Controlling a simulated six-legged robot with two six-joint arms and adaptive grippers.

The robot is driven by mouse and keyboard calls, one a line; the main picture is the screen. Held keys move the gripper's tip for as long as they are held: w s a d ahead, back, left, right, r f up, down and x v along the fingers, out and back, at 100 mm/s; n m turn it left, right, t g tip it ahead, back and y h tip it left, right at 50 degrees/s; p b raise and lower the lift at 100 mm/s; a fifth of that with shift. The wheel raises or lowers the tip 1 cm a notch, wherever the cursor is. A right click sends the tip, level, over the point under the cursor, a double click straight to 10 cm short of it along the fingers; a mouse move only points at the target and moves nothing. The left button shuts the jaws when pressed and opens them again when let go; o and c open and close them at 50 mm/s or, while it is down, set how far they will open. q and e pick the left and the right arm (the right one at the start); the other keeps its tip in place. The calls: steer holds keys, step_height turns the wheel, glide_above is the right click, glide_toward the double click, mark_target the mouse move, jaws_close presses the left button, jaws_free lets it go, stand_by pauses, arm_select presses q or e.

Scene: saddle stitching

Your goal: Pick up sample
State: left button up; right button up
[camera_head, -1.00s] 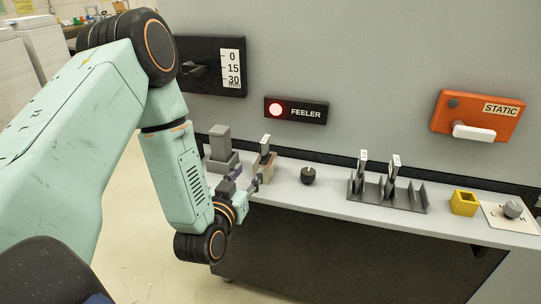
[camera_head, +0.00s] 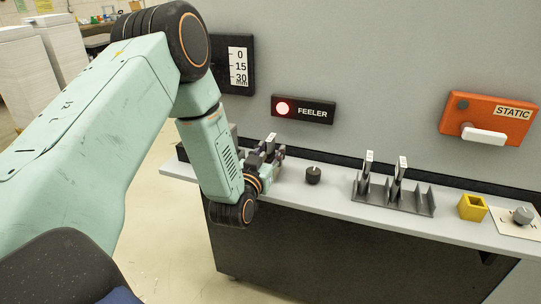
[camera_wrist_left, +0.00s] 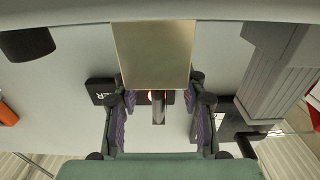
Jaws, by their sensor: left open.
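The sample looks like a slim upright piece with a pale top (camera_head: 270,139) standing at the left part of the shelf; the task does not say which thing it is. My left gripper (camera_head: 271,155) is at this piece, open. In the left wrist view, which appears upside down, the open fingers (camera_wrist_left: 159,98) stand on either side of a narrow grey stem (camera_wrist_left: 158,112), apart from it. A tan block (camera_wrist_left: 152,55) under the piece fills the top centre there; in the head view my gripper hides it. My right gripper is not in view.
A dark knob (camera_head: 313,175) stands right of my gripper. Beyond it are a grey rack (camera_head: 419,204) with two similar upright pieces, a yellow block (camera_head: 472,207) and a grey dial (camera_head: 522,215). A grey stepped block (camera_wrist_left: 280,70) is close on the wrist view's right.

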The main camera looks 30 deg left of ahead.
arm_select(q)
steer(key=shift+w+f, duration=0.1)
steer(key=shift+w+d, duration=0.15)
steer(key=shift+w, duration=0.1)
steer(key=shift+c, duration=1.2)
steer(key=shift+s, duration=0.25)
steer(key=c, duration=0.6)
steer(key=shift+w, duration=0.1)
jaws_close()
